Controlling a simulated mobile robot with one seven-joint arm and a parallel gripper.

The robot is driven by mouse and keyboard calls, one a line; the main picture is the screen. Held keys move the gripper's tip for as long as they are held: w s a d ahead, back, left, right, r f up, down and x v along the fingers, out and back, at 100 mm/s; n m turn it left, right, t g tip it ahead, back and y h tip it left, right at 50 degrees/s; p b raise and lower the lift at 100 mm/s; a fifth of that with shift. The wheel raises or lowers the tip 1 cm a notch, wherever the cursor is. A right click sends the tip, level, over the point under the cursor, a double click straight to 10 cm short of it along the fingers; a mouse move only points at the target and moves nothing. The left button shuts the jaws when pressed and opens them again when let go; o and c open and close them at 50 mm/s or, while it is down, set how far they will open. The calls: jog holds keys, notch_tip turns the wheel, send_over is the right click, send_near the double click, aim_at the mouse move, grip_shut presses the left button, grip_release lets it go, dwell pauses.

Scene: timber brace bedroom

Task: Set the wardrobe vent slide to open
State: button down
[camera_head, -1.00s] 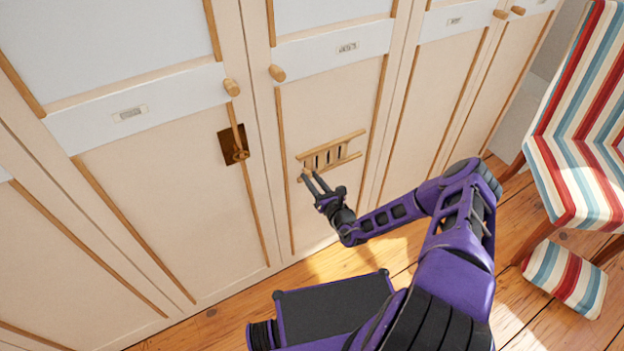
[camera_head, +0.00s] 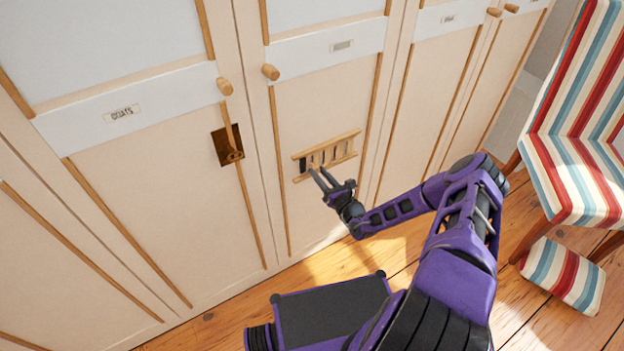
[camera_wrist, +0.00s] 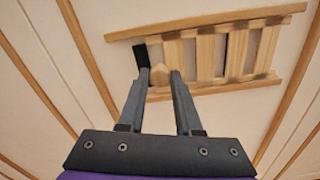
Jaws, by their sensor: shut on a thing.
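The wardrobe vent (camera_head: 328,155) is a wooden frame of two rails with pale slats and dark slots, set low on a cream door. In the wrist view, the vent's lower rail (camera_wrist: 220,88) and slats (camera_wrist: 206,55) show close up. A small wooden knob (camera_wrist: 159,77) on the slide stands near the left end. My gripper (camera_head: 313,169) is at the vent's left part, its two fingers shut on this knob, one on each side. In the wrist view, my gripper (camera_wrist: 160,74) partly hides the knob. A black gap (camera_wrist: 141,60) shows left of it.
Wooden door knobs (camera_head: 271,72) and label strips sit above. A brown latch plate (camera_head: 228,146) is on the door to the left. A striped chair (camera_head: 570,150) and striped cushion (camera_head: 563,274) stand at the right. Floor (camera_head: 400,255) is clear by the wardrobe.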

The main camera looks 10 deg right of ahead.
jog(key=c, duration=0.6)
grip_release()
jog(key=v, duration=1.7)
jog(key=shift+s+p, duration=0.2)
jog(key=shift+p, duration=0.1)
